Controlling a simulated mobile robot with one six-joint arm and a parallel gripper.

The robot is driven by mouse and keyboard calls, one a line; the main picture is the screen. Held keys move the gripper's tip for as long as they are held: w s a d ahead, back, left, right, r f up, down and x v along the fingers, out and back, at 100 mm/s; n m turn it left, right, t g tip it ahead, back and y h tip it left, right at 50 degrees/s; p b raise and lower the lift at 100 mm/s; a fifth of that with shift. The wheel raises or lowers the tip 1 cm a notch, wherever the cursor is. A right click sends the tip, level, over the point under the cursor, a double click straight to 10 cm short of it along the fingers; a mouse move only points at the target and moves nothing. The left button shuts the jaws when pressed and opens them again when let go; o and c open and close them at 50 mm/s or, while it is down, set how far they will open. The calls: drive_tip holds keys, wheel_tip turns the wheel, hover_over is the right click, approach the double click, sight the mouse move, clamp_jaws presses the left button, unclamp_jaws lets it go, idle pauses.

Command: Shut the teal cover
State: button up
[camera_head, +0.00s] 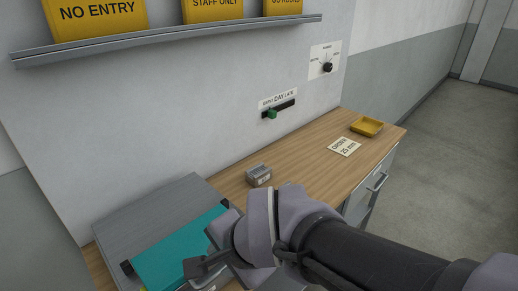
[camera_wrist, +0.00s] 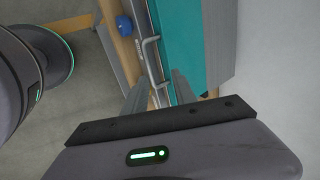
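The teal cover (camera_head: 178,252) is a flat panel at the lower left of the head view, beside a grey box-like body (camera_head: 155,215) on the desk. My wrist and arm hide its right part. In the wrist view the teal cover (camera_wrist: 178,35) runs down from the top edge, with a pale grey surface to its right.
A small grey block (camera_head: 258,175), an order card (camera_head: 345,147) and a yellow tray (camera_head: 367,126) lie on the wooden desk (camera_head: 310,160). A green slider (camera_head: 271,113) and black knob (camera_head: 327,67) are on the wall. A metal handle (camera_wrist: 152,62) and blue knob (camera_wrist: 124,26) are near my gripper.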

drive_tip(key=p+v, duration=0.5)
drive_tip(key=v, duration=1)
drive_tip(key=shift+a, duration=0.1)
